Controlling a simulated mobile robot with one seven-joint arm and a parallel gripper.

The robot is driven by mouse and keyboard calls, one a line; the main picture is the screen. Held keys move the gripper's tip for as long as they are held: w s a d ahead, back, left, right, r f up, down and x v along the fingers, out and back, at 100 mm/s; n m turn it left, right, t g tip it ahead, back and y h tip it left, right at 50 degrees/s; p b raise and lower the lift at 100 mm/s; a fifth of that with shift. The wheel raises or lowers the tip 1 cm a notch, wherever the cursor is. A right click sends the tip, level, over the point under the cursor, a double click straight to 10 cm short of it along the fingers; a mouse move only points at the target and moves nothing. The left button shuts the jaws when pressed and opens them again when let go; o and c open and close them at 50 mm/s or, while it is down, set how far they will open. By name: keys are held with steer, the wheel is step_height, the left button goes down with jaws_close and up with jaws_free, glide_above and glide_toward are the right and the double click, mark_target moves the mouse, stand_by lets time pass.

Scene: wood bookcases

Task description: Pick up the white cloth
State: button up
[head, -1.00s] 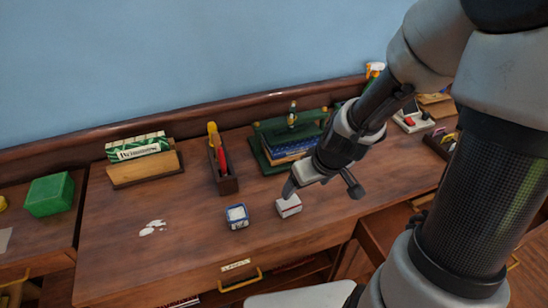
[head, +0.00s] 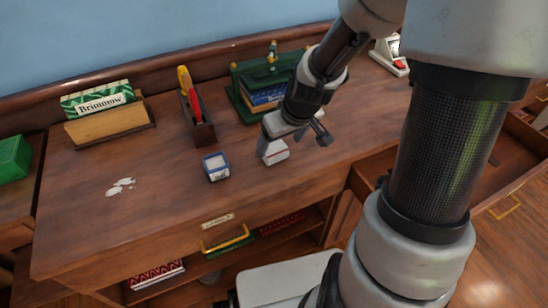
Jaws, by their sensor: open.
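A small, flat white patch (head: 120,187) lies on the left part of the wooden desktop. It looks like a few irregular pieces, and I cannot tell whether it is the white cloth. No other thing in view clearly looks like a cloth. My gripper (head: 296,140) is open over the desk, well to the right of the white patch. Its fingers are spread and one overlaps a small white box (head: 275,152) in the picture. I cannot tell whether they touch.
A blue-and-white box (head: 216,166) stands between my gripper and the patch. A wooden holder (head: 203,132) with tools, a letter rack (head: 110,124) and a green stand (head: 240,88) with books line the back. An open drawer (head: 490,205) juts out at right.

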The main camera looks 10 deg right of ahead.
mark_target(275, 149)
steer(key=b+x, duration=0.5)
steer(key=shift+w+a+f, duration=0.1)
steer(key=shift+w+a, duration=0.1)
steer(key=c, duration=1.1)
step_height(275, 149, up, 10)
steer(key=p, duration=0.3)
steer(key=shift+o, duration=0.6)
steer(key=shift+c, duration=0.2)
steer(key=shift+a, duration=0.1)
